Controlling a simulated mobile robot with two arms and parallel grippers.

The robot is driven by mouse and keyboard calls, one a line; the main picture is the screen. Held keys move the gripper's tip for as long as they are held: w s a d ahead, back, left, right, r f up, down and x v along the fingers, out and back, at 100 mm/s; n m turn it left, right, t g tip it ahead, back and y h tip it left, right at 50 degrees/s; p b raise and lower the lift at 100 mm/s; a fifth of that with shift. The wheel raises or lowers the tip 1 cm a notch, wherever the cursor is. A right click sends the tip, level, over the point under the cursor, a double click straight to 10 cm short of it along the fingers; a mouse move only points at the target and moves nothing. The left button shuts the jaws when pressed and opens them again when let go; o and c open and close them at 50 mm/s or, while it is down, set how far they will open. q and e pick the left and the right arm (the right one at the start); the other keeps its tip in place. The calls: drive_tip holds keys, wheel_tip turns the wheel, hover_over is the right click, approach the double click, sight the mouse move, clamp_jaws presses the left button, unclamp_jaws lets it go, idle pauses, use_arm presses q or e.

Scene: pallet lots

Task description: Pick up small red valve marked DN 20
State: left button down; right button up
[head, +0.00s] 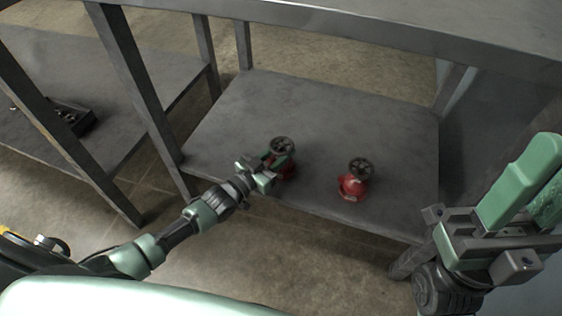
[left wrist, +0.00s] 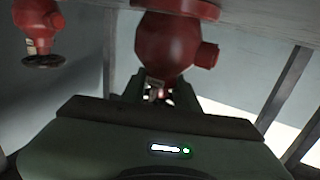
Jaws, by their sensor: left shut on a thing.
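A red valve with a dark handwheel (head: 282,147) stands on the lower shelf (head: 330,115), partly hidden by my left gripper (head: 258,174). My left gripper is shut on this valve; in the left wrist view its red body (left wrist: 166,48) is at the fingers (left wrist: 156,92). A second red valve (head: 352,188) with a dark handwheel stands to the right, apart from the gripper; it also shows at the upper left of the left wrist view (left wrist: 38,22). I cannot read a DN marking on either. My right gripper (head: 500,205) is raised at the right, its jaw gap unclear.
The table's upper top (head: 400,25) spans above the shelf, with grey legs (head: 130,85) at its corners. Another low shelf (head: 100,75) at the left bears a dark tray (head: 75,117). The shelf behind the valves is clear.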

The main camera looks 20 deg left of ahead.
idle(0.5)
use_arm(q)
drive_tip(key=shift+r, duration=0.25)
drive_tip(key=shift+w, duration=0.1)
